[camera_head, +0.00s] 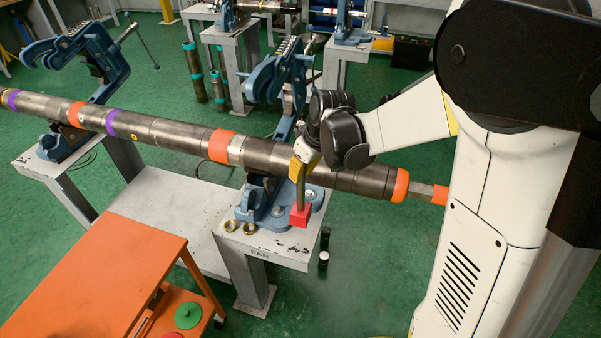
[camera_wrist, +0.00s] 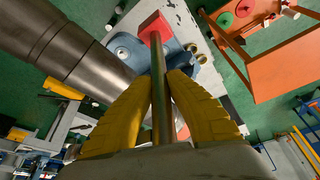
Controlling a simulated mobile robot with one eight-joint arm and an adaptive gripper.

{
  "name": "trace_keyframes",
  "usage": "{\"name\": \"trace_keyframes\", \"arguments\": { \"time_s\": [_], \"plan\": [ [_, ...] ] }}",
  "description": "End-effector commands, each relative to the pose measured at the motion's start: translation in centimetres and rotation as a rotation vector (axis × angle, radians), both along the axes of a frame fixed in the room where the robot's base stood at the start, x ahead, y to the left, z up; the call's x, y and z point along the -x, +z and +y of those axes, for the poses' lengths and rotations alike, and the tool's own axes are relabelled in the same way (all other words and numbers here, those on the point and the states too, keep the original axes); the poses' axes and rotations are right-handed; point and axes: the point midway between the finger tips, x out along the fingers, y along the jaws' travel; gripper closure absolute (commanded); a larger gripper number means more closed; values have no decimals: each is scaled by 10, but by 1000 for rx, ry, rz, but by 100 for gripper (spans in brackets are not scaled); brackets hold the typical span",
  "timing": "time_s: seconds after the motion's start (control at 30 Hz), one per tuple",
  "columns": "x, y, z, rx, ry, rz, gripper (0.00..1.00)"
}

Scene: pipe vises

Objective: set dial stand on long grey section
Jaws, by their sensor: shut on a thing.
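The dial stand has a red block base (camera_head: 299,216) and a thin upright metal rod; the base also shows in the wrist view (camera_wrist: 154,26). My gripper (camera_head: 302,163) has yellow fingers, shut on the rod (camera_wrist: 158,95) above the base. The stand is in front of the pipe, over the vise table; I cannot tell whether its base touches anything. The long grey pipe (camera_head: 172,133) runs across the head view through two blue vises, with orange and purple bands along it. Its right-hand stretch (camera_head: 350,181) passes behind my gripper. The pipe's side fills the wrist view's left (camera_wrist: 80,50).
The near blue vise (camera_head: 257,200) stands on a grey table (camera_head: 290,252) beside two brass rings (camera_head: 240,228). Another blue vise (camera_head: 103,62) stands at left. An orange bench (camera_head: 100,278) fills the lower left.

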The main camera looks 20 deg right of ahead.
Motion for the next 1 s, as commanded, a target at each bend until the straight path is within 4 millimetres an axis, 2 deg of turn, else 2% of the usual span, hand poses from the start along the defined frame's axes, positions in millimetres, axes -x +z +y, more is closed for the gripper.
{"name": "trace_keyframes", "arguments": {
  "time_s": [0.37, 1.0],
  "plan": [
    [-1, -11, -1, -1, 0, 0, 100],
    [-1, -70, -1, 0, 0, 0, 100]
  ]
}}
